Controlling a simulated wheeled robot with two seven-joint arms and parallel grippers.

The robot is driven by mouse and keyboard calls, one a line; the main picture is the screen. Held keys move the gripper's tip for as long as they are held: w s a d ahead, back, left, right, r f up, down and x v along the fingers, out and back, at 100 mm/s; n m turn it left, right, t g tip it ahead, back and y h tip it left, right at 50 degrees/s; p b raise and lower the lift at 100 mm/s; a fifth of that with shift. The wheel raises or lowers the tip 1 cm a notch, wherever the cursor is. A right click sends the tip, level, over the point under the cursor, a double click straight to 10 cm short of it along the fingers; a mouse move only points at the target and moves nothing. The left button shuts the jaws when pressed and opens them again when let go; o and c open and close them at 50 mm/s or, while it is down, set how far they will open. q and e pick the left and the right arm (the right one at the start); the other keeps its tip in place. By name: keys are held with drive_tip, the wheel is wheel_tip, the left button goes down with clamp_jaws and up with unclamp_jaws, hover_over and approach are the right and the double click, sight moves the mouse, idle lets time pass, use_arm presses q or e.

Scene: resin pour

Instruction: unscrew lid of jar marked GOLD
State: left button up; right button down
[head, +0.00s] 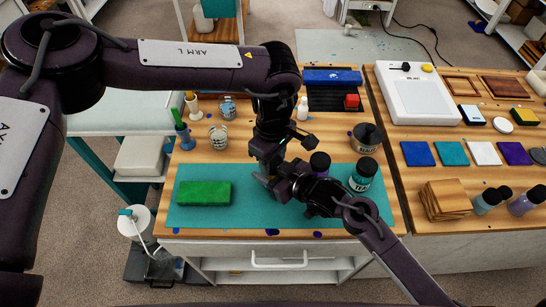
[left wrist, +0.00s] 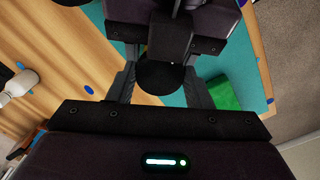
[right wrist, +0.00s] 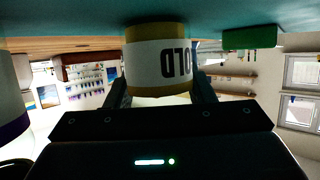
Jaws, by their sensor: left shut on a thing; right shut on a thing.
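The GOLD jar (right wrist: 160,60) shows large in the right wrist view, with a white label reading "OLD" upside down and gold bands. It stands on the teal mat (head: 240,217). My right gripper (right wrist: 165,95) is shut on its body. In the left wrist view my left gripper (left wrist: 160,86) is shut on the round black lid (left wrist: 158,76), coming from above. In the head view my left gripper (head: 266,175) and right gripper (head: 281,184) meet over the mat and hide the jar. Whether the lid is loose cannot be told.
A purple jar (head: 320,162) and a teal jar (head: 363,175) stand close on the right, with a dark jar (head: 366,137) behind. A green block (head: 204,193) lies on the mat's left. Cups (head: 218,138) stand behind it. The mat's front strip is clear.

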use_arm(q)
drive_tip(key=shift+w+n, duration=0.1)
drive_tip(key=shift+n, duration=1)
use_arm(e)
drive_tip(key=shift+s+a, duration=0.1)
drive_tip(key=shift+a, duration=0.05)
use_arm(q)
drive_tip(key=o, duration=1.1)
drive_tip(key=shift+r, duration=0.1)
